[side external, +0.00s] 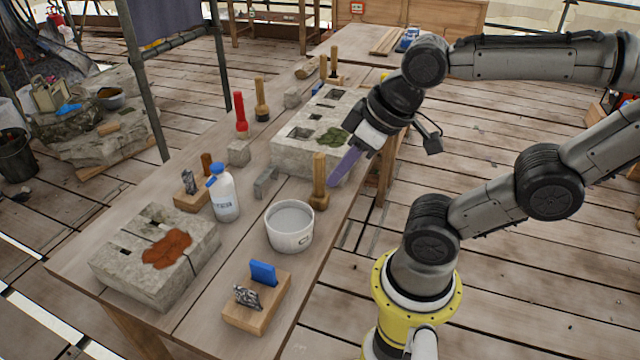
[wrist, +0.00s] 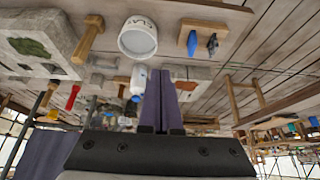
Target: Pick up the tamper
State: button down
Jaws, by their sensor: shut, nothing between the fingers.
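Several upright handled tools stand on the table, and I cannot tell for certain which one is the tamper. The nearest to my gripper is a wooden-handled tool (side external: 319,184) with a brown block foot, beside the white bucket; it also shows in the wrist view (wrist: 88,38). Farther back are a red-handled tool (side external: 241,115) and a wooden-handled tool with a dark foot (side external: 261,100). My gripper (side external: 334,184), with long purple fingers, is shut and empty. In the side view it appears just right of the nearest tool; contact is unclear. Its fingers also show in the wrist view (wrist: 160,75).
A white bucket (side external: 290,227), a bottle with a blue cap (side external: 224,195), and a wooden block with a blue piece (side external: 257,300) stand on the table. Stone blocks lie at the front left (side external: 155,260) and behind the nearest tool (side external: 290,155).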

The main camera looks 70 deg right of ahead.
jog(key=shift+c, duration=2.2)
grip_release()
